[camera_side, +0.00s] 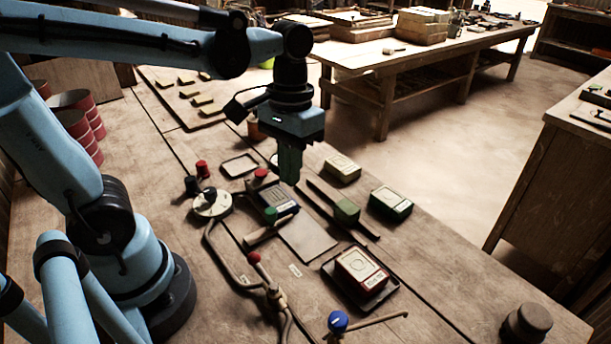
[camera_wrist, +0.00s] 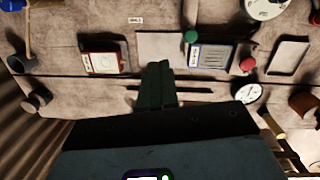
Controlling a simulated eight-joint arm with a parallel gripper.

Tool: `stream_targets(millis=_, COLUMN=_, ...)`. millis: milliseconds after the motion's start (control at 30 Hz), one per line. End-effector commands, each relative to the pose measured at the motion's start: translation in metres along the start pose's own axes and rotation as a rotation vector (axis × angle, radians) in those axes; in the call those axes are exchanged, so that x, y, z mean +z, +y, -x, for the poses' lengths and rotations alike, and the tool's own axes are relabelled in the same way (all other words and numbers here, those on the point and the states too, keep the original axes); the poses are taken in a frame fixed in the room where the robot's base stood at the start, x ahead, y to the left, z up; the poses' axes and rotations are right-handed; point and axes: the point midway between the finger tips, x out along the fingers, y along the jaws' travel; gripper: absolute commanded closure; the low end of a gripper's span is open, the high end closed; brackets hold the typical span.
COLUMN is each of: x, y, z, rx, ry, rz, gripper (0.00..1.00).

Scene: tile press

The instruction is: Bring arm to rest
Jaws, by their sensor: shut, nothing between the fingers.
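My gripper (camera_side: 290,165) hangs fingers down above the workbench (camera_side: 440,290) in the side view. Its green fingers are together and hold nothing. In the wrist view the closed fingers (camera_wrist: 157,85) point at the bench near a dark rail. The arm reaches from its base at the left, out over the bench. The fingertips look raised above the bench top, close to the dark press block (camera_side: 275,201) with red and green knobs. The gap beneath the fingertips is hard to judge.
A red-sided tile (camera_side: 361,270) sits on a dark tray at front right. A green-sided tile (camera_side: 391,202) and a pale tile (camera_side: 342,168) lie farther back. A blue knob (camera_side: 338,322) and a red-tipped lever (camera_side: 254,258) stand at the front. The bench's right front is mostly clear.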

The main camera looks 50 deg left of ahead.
Motion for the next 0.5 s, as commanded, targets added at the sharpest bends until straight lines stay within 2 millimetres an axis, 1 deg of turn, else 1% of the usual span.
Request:
stream_targets(millis=100, x=-0.002, y=-0.008, z=-0.005, rx=0.020, ry=0.185, rz=-0.047, gripper=1.00)
stream_targets(millis=300, x=-0.012, y=-0.019, z=-0.009, rx=0.022, ry=0.485, rz=-0.131, gripper=1.00)
stream_targets(millis=400, x=-0.016, y=-0.023, z=-0.008, rx=0.014, ry=0.594, rz=-0.163, gripper=1.00)
stream_targets(millis=500, x=-0.019, y=-0.025, z=-0.007, rx=0.007, ry=0.668, rz=-0.185, gripper=1.00)
